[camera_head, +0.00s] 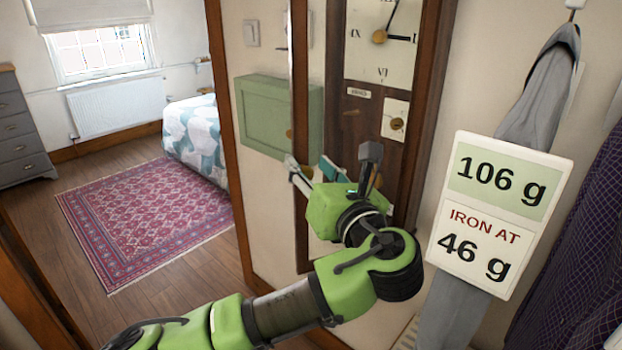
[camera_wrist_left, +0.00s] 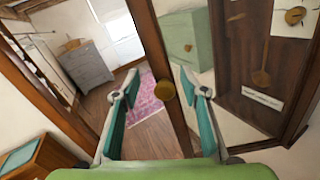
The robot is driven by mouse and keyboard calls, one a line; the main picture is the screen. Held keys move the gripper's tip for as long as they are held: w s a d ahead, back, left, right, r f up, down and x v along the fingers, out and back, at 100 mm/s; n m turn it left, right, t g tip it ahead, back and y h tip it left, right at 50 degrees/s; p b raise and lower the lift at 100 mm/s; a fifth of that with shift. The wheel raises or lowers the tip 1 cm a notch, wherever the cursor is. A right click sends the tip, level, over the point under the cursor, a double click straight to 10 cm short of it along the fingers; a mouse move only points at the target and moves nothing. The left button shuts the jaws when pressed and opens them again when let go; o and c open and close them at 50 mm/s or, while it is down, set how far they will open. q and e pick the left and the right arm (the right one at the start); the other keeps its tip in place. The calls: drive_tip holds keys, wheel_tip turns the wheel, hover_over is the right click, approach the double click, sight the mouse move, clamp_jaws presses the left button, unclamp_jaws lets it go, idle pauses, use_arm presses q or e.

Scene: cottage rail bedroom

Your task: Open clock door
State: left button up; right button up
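The tall wooden clock (camera_head: 416,150) has a pale dial (camera_head: 385,50) at the top; its pendulum (camera_wrist_left: 262,78) hangs inside the case in the left wrist view. The clock door (camera_head: 301,80) appears swung out to the left, a narrow dark frame that also shows in the left wrist view (camera_wrist_left: 150,40). A round brass knob (camera_wrist_left: 163,90) sits on that frame. My left gripper (camera_head: 312,172) is at the door's frame, fingers apart. In the left wrist view its fingers (camera_wrist_left: 162,95) stand on either side of the frame, near the knob. Contact cannot be told.
A green wall cabinet (camera_head: 262,110) hangs behind the door. A card sign (camera_head: 500,210) and grey cloth (camera_head: 540,95) hang right of the clock. A patterned rug (camera_head: 145,215), bed (camera_head: 195,135) and grey drawers (camera_head: 20,130) lie beyond the doorway at left.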

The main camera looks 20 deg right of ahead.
sight(301, 119)
use_arm(q)
wheel_tip(301, 119, up, 8)
drive_tip(key=shift+s+f, duration=0.1)
drive_tip(key=shift+f, duration=0.15)
drive_tip(key=shift+c, duration=0.5)
